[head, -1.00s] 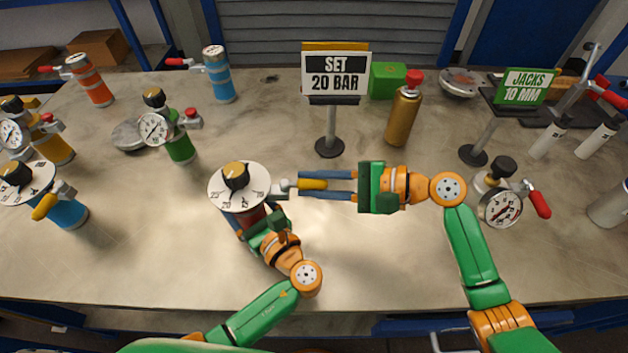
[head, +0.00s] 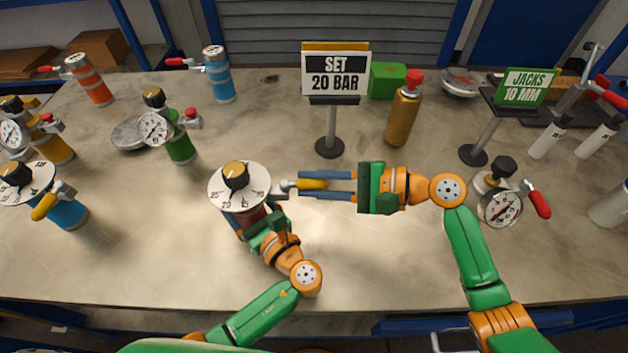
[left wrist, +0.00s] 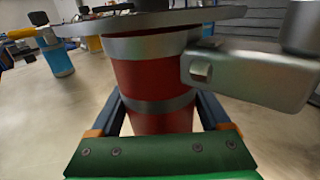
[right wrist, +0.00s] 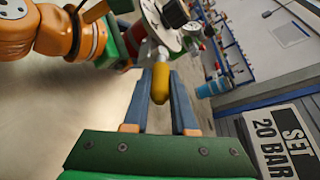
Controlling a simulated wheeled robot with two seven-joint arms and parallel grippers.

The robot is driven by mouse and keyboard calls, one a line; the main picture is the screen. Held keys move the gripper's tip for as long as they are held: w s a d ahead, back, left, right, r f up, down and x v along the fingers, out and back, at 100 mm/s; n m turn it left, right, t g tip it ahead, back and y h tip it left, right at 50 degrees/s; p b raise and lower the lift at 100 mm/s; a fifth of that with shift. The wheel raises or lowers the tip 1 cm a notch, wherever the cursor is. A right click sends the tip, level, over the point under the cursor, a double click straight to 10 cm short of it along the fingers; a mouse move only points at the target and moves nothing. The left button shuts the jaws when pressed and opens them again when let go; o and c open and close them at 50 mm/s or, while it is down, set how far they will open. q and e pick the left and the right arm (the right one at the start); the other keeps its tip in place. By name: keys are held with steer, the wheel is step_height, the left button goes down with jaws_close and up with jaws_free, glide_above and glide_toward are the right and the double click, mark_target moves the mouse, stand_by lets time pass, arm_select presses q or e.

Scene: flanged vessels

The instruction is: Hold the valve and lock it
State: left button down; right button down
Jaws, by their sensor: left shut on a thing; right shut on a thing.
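The valve is a red-bodied vessel (left wrist: 150,80) with a round white dial (head: 255,196) on top, a black and gold knob (head: 235,175), and a side lever with a yellow handle (head: 312,184). My left gripper (head: 255,228) is shut around the red body below the dial; its fingers flank the body in the left wrist view (left wrist: 158,112). My right gripper (head: 325,185) is shut on the yellow handle, which lies between its fingertips in the right wrist view (right wrist: 160,85). The handle points right, away from the body. The body's lower part is hidden by my left gripper.
A sign (head: 336,75) reading "SET 20 BAR" stands behind the handle, with a gold spray can (head: 402,115) to its right. Other vessels, including a green one (head: 180,148), stand at the left. A gauge (head: 500,208) with a red lever stands right of my right arm.

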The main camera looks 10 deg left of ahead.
steer(key=shift+s+a+m+t+h, duration=0.15)
steer(key=shift+s+m+t+h, duration=0.5)
steer(key=shift+m+t, duration=0.65)
steer(key=shift+s+a+m+t+h, duration=0.1)
steer(key=shift+s+m+t+h, duration=0.4)
steer(key=shift+m+t+h, duration=0.55)
steer(key=shift+s+a+m+t+h, duration=0.15)
steer(key=shift+s+m+t+h, duration=0.4)
steer(key=shift+m+t, duration=0.9)
steer(key=shift+t, duration=0.3)
steer(key=c, duration=0.7)
jaws_free()
steer(key=shift+w, duration=0.1)
steer(key=shift+d, duration=0.1)
steer(key=shift+w+n, duration=0.1)
steer(key=shift+n, duration=0.2)
